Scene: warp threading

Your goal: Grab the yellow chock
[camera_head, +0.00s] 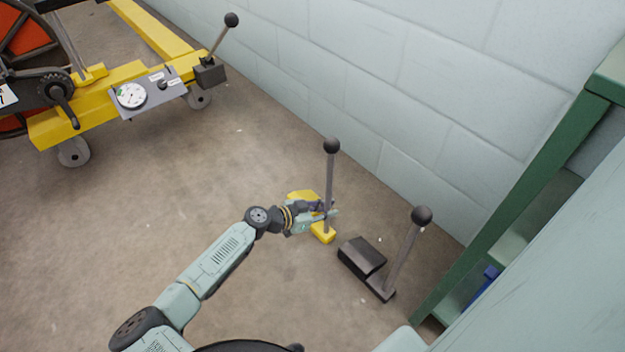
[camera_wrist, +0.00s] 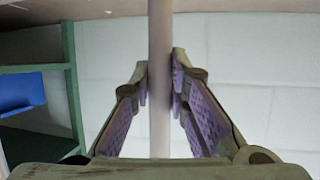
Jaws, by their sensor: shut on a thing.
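The yellow chock (camera_head: 322,233) sits on the concrete floor near the wall. A grey upright handle rod with a black ball knob (camera_head: 331,145) rises from it. Part of its yellow body shows behind my gripper (camera_head: 325,212), which is at the rod, above the chock's base. In the wrist view, the grey rod (camera_wrist: 160,60) runs vertically between the two purple-padded fingers of my gripper (camera_wrist: 160,85), which are shut on it. The chock's yellow body is not seen in the wrist view.
A black chock (camera_head: 362,257) with its own ball-topped handle (camera_head: 421,216) stands just right. A green shelf frame (camera_head: 520,190) is at the right, with a blue bin (camera_head: 487,276). A yellow wheeled frame (camera_head: 110,95) stands at upper left. The block wall (camera_head: 400,90) is close behind; floor to the left is clear.

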